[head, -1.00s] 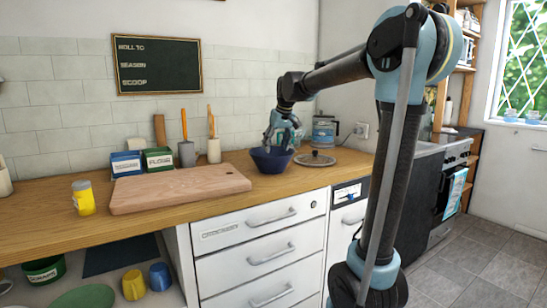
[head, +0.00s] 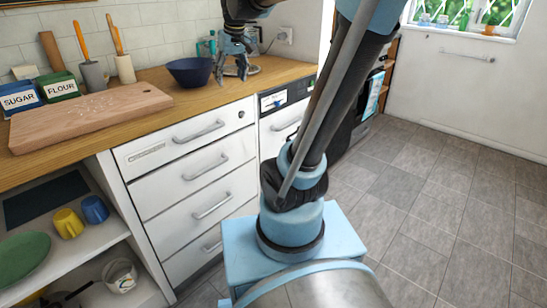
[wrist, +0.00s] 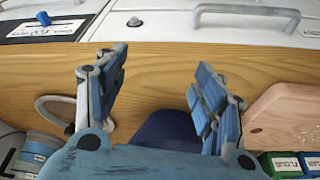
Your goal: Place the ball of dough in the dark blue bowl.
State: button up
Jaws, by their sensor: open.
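The dark blue bowl (head: 190,72) stands on the wooden counter, right of the cutting board. Part of it also shows in the wrist view (wrist: 170,130), low between the fingers. My gripper (head: 232,78) appears just right of the bowl in the head view, over the glass lid. In the wrist view my gripper (wrist: 158,66) is open, with its two fingers apart and nothing between their tips. I see no ball of dough in either view. The bottom of the bowl is hidden.
The lid (head: 256,69) lies right of the bowl. White drawers (head: 195,165) are below.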

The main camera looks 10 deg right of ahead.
jog(key=s+d+f+m, duration=0.1)
jog(key=s+d+f, duration=0.2)
jog(key=s+f, duration=0.4)
jog(key=s+d+f+m, duration=0.1)
jog(key=s+d+f, duration=0.2)
jog(key=s+f, duration=0.4)
jog(key=s+d+f+m+g+h, duration=0.1)
jog(key=s+d+f, duration=0.3)
jog(key=s+f, duration=0.3)
jog(key=shift+s+f+m, duration=0.2)
jog(key=shift+s+m, duration=0.2)
jog(key=shift+s, duration=0.55)
jog(key=shift+w+f, duration=0.2)
jog(key=shift+w, duration=0.35)
